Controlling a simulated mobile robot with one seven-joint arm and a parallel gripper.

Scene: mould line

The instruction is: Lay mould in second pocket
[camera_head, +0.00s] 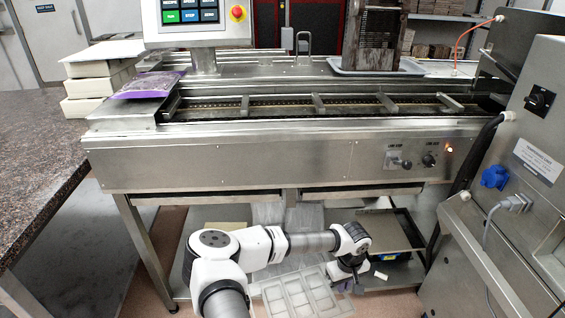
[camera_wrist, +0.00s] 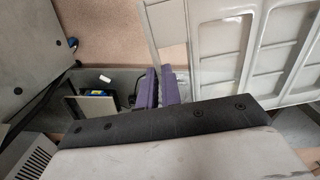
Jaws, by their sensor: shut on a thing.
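The mould (camera_head: 300,296) is a pale grey, translucent sheet with rectangular cavities. It hangs low in front of the line, at the bottom of the head view. My gripper (camera_head: 357,284) is shut on its right edge. In the wrist view the purple fingertips (camera_wrist: 161,88) meet the edge of the mould (camera_wrist: 225,72), which fills the upper right. The line's channel (camera_head: 280,104) is divided into pockets by metal crossbars (camera_head: 318,102). The pockets that show look empty. The mould is well below and in front of them.
A purple bag (camera_head: 148,85) lies at the channel's left end beside stacked white boxes (camera_head: 95,88). A granite counter (camera_head: 40,160) is at left, a steel cabinet (camera_head: 520,170) at right. A control panel (camera_head: 196,20) rises behind the line. A lower shelf holds a dark tray (camera_head: 390,232).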

